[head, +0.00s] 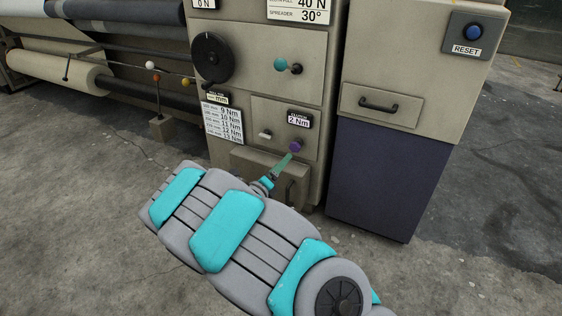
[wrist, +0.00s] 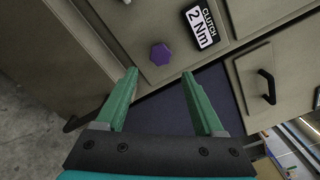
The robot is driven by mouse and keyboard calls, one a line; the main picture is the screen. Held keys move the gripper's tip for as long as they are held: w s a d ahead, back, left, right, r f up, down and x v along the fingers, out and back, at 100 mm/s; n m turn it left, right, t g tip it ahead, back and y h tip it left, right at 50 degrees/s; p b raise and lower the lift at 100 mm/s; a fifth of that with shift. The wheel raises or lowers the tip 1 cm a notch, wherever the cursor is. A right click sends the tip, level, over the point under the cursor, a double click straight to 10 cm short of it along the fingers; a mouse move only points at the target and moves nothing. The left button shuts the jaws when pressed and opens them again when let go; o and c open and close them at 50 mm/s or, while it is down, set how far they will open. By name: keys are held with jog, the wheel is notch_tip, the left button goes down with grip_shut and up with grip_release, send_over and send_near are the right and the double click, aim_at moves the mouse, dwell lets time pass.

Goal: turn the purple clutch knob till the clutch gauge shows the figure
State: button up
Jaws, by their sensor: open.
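The purple clutch knob (head: 296,146) is on the front panel of the beige loom cabinet in the head view. In the wrist view the same knob (wrist: 161,55) is a purple hexagonal cap on a beige panel. The clutch gauge (wrist: 201,25) beside it is black with a white field reading 2 Nm; it also shows above the knob in the head view (head: 298,121). My gripper (wrist: 160,75) has two green fingers spread apart, with nothing between them. The fingertips point at the panel just below the knob and appear apart from it.
A figure sheet (head: 222,124) listing several Nm values is on the panel's left. A black dial (head: 212,58) and a teal knob (head: 295,69) sit higher. A cabinet with a black handle (head: 380,106) and a blue RESET button (head: 475,32) stands right. Cloth rolls (head: 60,72) lie left.

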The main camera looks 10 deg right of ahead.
aim_at(294, 149)
jog(key=shift+x, duration=3.8)
jog(key=shift+w, duration=0.15)
jog(key=shift+c, duration=0.2)
jog(key=c, duration=1)
jog(key=shift+o, duration=0.2)
